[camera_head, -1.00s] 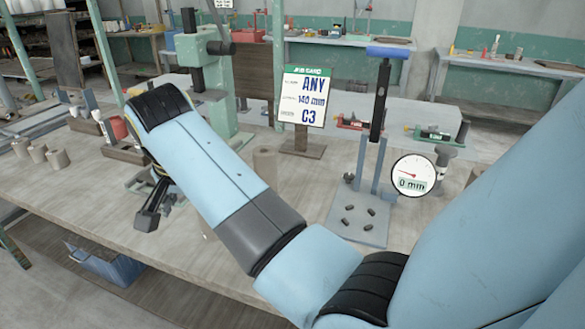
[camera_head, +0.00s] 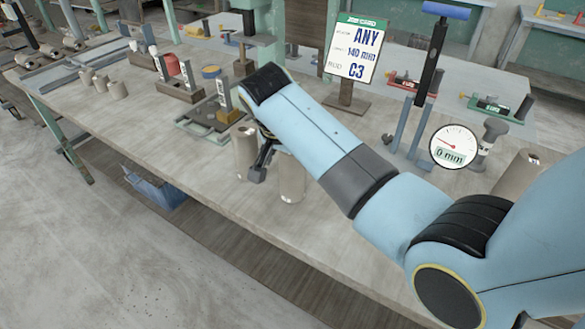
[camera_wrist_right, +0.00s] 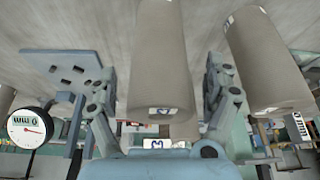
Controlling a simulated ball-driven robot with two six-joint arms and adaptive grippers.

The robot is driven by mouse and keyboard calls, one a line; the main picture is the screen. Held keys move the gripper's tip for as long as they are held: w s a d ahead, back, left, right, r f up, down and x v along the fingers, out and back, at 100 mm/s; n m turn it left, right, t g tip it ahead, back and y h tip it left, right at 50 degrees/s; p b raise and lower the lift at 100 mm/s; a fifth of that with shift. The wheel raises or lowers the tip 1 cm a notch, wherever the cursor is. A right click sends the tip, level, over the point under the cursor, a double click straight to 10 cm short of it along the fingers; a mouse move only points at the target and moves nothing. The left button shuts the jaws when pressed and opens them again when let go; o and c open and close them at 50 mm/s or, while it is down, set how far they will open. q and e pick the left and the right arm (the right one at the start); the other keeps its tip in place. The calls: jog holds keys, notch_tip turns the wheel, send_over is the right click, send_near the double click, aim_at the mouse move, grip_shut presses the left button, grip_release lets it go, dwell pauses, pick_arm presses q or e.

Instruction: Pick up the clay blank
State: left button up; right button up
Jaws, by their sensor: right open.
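Two beige clay blanks, upright cylinders, stand on the wooden bench by my right gripper (camera_head: 262,162). One clay blank (camera_head: 243,150) is on its left and the other (camera_head: 291,182) on its right. My forearm partly covers them in the head view. In the right wrist view, the fingers of my right gripper (camera_wrist_right: 160,75) are spread, with a clay blank (camera_wrist_right: 165,45) in line with the gap between them. I cannot tell whether they touch it. A second clay blank (camera_wrist_right: 262,55) is outside the right-hand finger. My left gripper is not in view.
A sign card (camera_head: 356,50) and a dial gauge (camera_head: 454,146) stand behind my arm. Another beige cylinder (camera_head: 515,172) is at the right. Several small cylinders (camera_head: 103,84) sit at the far left. The front left of the bench (camera_head: 150,130) is clear.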

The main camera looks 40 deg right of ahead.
jog(key=shift+w+d+f, duration=0.1)
jog(key=shift+d+f, duration=0.1)
jog(key=shift+f, duration=0.25)
jog(key=shift+c, duration=0.3)
jog(key=c, duration=1.6)
grip_shut()
jog(key=shift+r, duration=0.15)
